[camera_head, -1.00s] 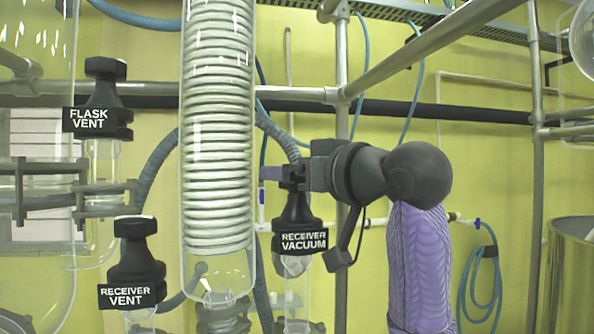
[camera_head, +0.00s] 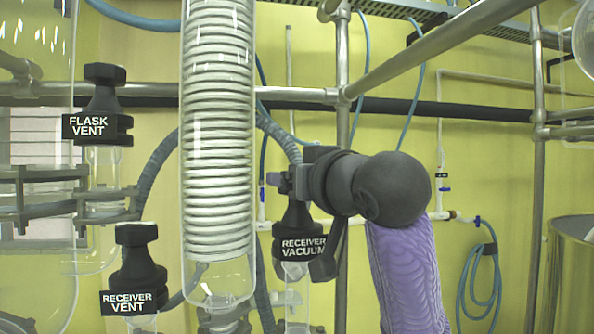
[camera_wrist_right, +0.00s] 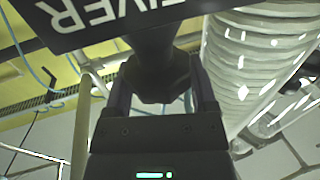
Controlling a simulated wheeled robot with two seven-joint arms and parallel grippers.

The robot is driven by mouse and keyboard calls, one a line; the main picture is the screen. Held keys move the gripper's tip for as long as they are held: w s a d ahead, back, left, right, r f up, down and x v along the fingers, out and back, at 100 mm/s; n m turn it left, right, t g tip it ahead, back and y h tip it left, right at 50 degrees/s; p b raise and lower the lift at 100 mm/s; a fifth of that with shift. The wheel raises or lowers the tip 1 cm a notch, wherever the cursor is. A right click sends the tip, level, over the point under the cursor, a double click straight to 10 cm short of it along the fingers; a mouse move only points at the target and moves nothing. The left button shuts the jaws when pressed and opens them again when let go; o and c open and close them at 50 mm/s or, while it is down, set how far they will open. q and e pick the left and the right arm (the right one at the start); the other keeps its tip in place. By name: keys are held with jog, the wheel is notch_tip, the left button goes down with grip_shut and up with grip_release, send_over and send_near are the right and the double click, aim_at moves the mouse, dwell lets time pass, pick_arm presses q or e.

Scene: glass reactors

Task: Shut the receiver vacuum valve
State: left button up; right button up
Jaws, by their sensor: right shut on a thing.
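The receiver vacuum valve (camera_head: 300,248) is a black valve with a white-lettered label, just right of the glass coil condenser in the head view. My right gripper (camera_head: 284,182) reaches it from the right and is shut on its top knob. In the right wrist view my right gripper (camera_wrist_right: 160,88) has one finger on each side of the dark knob (camera_wrist_right: 158,60). The label (camera_wrist_right: 88,14) appears upside down and cut off there. The wrist hides part of the knob in the head view. My left gripper is not in view.
The coil condenser (camera_head: 218,130) stands close left of the valve. The flask vent valve (camera_head: 98,126) and receiver vent valve (camera_head: 134,300) are further left. A metal upright (camera_head: 342,60) and pipes run behind. Open space lies to the right.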

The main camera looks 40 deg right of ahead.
jog(key=m+h+p, duration=0.1)
jog(key=h, duration=0.1)
jog(key=m+g+h+p, duration=0.1)
jog(key=h, duration=0.1)
jog(key=shift+r+m+g, duration=0.2)
jog(key=shift+m+g, duration=0.1)
jog(key=shift+m, duration=0.1)
jog(key=m+g+h+p, duration=0.1)
jog(key=m+g+h, duration=0.1)
jog(key=h, duration=0.1)
jog(key=shift+m+h, duration=0.4)
jog(key=m+g+h+p, duration=0.1)
jog(key=m+g+h, duration=0.1)
jog(key=g, duration=0.1)
jog(key=shift+f+h, duration=0.15)
jog(key=shift+h, duration=0.15)
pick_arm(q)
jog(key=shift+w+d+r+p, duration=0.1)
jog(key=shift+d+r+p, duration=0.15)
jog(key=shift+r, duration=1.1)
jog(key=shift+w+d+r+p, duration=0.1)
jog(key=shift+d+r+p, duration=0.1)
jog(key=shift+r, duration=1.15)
pick_arm(e)
jog(key=shift+m+g+h, duration=1.2)
jog(key=shift+m+g, duration=0.6)
jog(key=shift+g, duration=0.5)
